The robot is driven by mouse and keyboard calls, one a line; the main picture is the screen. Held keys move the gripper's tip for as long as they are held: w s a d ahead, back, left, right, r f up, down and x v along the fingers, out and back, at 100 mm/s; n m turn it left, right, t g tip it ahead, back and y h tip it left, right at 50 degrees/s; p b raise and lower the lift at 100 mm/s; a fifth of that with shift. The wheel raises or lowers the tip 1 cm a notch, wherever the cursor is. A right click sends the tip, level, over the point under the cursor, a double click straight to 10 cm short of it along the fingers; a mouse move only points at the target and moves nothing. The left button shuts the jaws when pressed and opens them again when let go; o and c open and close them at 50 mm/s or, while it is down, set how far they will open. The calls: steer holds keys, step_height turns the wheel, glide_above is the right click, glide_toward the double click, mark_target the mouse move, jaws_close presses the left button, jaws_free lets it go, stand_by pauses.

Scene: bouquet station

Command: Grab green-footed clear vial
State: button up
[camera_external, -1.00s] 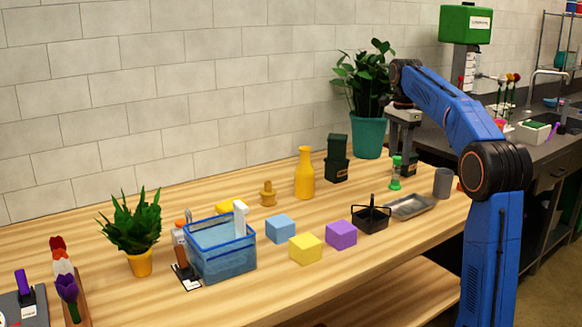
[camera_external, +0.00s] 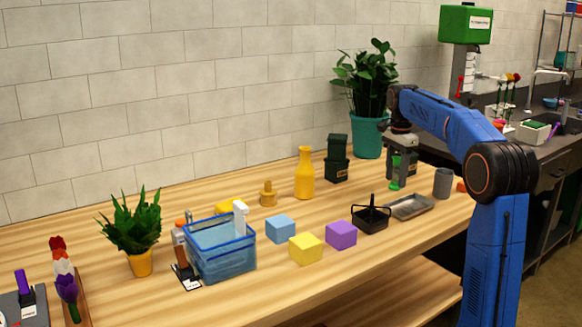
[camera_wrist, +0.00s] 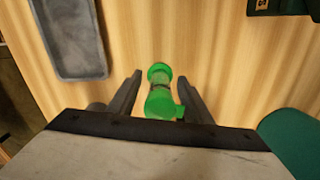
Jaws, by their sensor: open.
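The green-footed clear vial (camera_external: 394,185) stands on the wooden table beside the grey tray; its green foot shows, and its upper part is mostly hidden behind my gripper. In the wrist view the vial (camera_wrist: 160,95) is seen from above, its green ends standing out. My gripper (camera_external: 402,172) is open and lowered over the vial. In the wrist view the fingers of my gripper (camera_wrist: 158,95) are spread on either side of the vial, with gaps showing between them and it.
The grey metal tray (camera_external: 428,204) lies just in front of the vial. A grey cup (camera_external: 443,183) stands to its right. A teal plant pot (camera_external: 369,139) and a dark green bin (camera_external: 337,166) stand behind. A black basket (camera_external: 371,226) sits nearer the front.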

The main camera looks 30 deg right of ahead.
jaws_close()
